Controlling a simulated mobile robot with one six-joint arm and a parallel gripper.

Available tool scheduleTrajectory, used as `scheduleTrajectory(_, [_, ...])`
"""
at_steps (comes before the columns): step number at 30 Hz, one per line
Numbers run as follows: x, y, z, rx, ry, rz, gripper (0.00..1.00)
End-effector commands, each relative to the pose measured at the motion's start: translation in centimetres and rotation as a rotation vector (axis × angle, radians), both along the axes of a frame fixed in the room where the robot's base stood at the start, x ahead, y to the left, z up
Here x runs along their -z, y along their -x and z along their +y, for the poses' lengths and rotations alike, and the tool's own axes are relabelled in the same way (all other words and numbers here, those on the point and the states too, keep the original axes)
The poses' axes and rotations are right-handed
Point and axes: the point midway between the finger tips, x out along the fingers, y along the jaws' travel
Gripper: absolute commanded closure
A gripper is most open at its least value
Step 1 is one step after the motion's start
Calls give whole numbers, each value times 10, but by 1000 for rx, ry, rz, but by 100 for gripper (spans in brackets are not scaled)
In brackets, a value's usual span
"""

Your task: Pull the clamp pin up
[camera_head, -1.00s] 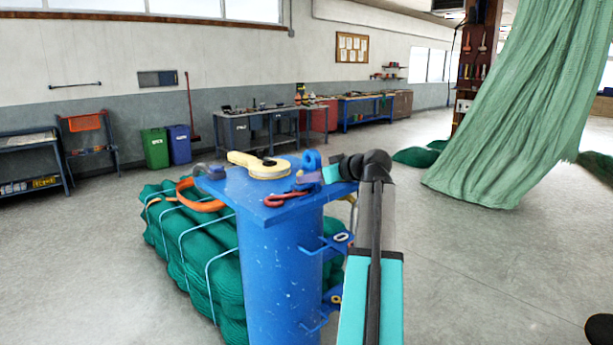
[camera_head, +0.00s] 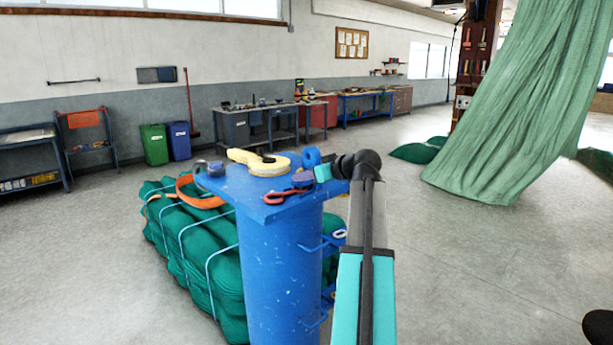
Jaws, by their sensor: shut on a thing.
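A blue post (camera_head: 282,275) with a flat blue top plate (camera_head: 238,184) stands in the middle. A small blue ring-shaped piece (camera_head: 311,156), which looks like the head of the clamp pin, stands at the plate's right side. My gripper (camera_head: 322,172) reaches in from the right with teal fingertips and is shut at this piece. The exact grip and the pin's lower part are hidden by the fingertips and small parts around them.
A yellow tool (camera_head: 262,163), a red shackle-like piece (camera_head: 284,196) and a dark grey part (camera_head: 215,169) lie on the plate. An orange strap (camera_head: 198,200) and a bound green net bundle (camera_head: 195,255) are left of the post.

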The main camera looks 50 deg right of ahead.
Motion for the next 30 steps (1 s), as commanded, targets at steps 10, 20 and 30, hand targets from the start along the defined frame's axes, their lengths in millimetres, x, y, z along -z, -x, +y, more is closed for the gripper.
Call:
scheduleTrajectory(10, [-19,-1,-2,0,2,-3,100])
scheduleTrajectory(20, [-37,-1,-1,2,1,-6,100])
scheduleTrajectory(30, [-37,-2,0,1,2,-6,62])
